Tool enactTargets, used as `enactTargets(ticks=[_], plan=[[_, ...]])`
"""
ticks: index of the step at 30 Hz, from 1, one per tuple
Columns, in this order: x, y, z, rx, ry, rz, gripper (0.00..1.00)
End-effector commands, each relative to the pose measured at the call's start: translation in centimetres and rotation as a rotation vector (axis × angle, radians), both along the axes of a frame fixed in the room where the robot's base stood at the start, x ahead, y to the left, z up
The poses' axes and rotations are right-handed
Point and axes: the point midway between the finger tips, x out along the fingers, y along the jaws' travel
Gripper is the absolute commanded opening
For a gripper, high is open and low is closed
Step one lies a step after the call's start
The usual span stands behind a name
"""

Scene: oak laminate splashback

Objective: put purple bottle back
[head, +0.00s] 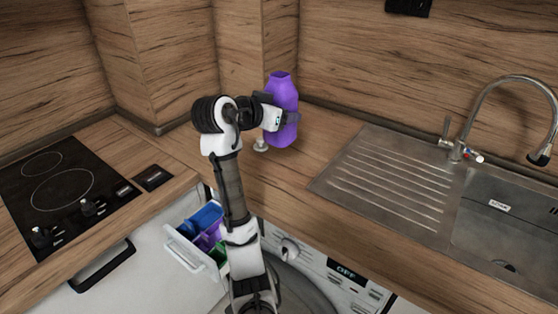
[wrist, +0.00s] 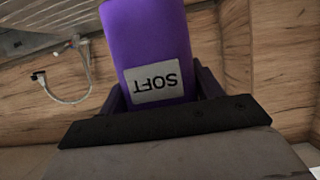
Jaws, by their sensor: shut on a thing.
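The purple bottle (head: 282,112) stands about upright over the wooden counter, near the corner of the splashback. In the head view I cannot tell whether its base touches the counter. My gripper (head: 284,118) is shut on the bottle from the left side, around its body. In the wrist view the purple bottle (wrist: 150,42) fills the space between the dark fingers of my gripper (wrist: 158,95). Its grey label reads SOFT and appears upside down there.
A small pale round object (head: 260,146) is on the counter by the bottle. Below, an open detergent drawer (head: 183,250) with coloured compartments sticks out of the washing machine (head: 318,275). A black hob (head: 65,190) lies left, a steel drainer (head: 385,180) and sink right.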

Motion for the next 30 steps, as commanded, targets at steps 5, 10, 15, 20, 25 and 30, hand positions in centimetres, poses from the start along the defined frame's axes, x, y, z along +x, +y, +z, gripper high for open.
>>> enactTargets(ticks=[5,10,15,20,25,30], plan=[[-0.1,0.0,-3.9,-0.002,0.003,0.0,0.23],[0.0,-0.1,-7.5,-0.002,0.001,0.0,0.23],[0.0,0.0,-9.9,-0.001,-0.002,0.0,0.23],[0.0,0.0,-10.8,-0.001,-0.005,0.0,0.23],[0.0,0.0,-12.8,-0.001,0.001,0.0,0.23],[0.0,0.0,-14.4,-0.001,-0.003,0.001,0.23]])
